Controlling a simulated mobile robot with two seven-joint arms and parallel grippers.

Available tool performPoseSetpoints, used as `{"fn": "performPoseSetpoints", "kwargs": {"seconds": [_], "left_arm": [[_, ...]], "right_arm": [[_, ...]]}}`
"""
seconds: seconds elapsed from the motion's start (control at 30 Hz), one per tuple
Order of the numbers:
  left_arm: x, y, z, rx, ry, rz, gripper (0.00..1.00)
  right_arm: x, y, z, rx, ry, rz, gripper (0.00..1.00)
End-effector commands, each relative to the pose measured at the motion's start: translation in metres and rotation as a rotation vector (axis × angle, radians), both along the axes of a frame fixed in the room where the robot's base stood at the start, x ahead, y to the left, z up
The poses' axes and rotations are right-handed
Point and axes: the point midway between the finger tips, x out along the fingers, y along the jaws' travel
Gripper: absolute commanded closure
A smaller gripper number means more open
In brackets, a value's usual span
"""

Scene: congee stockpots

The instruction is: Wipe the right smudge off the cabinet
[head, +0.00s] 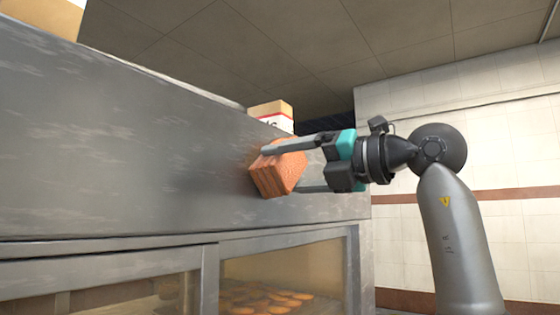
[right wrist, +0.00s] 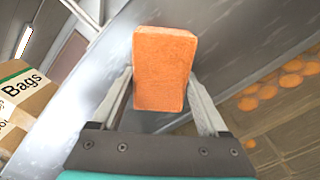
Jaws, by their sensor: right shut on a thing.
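My right gripper (head: 290,166) is shut on an orange block-shaped sponge (head: 277,172) and holds it at the upper grey metal front of the cabinet (head: 130,150). The sponge also shows in the right wrist view (right wrist: 163,70), between the two fingers of my right gripper (right wrist: 162,85). It appears to touch or nearly touch the metal. Faint pale streaks mark the cabinet front, and I cannot make out a distinct smudge; the part behind the sponge is hidden. My left gripper is not in view.
A cardboard box (head: 272,110) stands on top of the cabinet behind the sponge; in the right wrist view a box marked "Bags" (right wrist: 25,100) is at the left. Below, glass panes (head: 290,265) show round orange-brown items inside. A tiled wall (head: 520,240) is at the right.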

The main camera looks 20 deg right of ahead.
Motion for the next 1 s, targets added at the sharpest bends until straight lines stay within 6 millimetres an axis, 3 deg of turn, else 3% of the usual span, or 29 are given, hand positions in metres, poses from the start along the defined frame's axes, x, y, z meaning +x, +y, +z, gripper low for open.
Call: {"fn": "performPoseSetpoints", "kwargs": {"seconds": [0.2, 0.43, 1.0], "left_arm": [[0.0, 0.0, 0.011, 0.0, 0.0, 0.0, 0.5], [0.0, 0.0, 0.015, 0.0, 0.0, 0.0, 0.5], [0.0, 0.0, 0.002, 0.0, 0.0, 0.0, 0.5]], "right_arm": [[0.012, -0.014, 0.002, 0.002, 0.001, -0.001, 0.67], [0.017, -0.016, 0.001, -0.002, -0.001, -0.001, 0.67], [-0.009, 0.015, -0.001, -0.002, -0.001, 0.002, 0.67]]}}
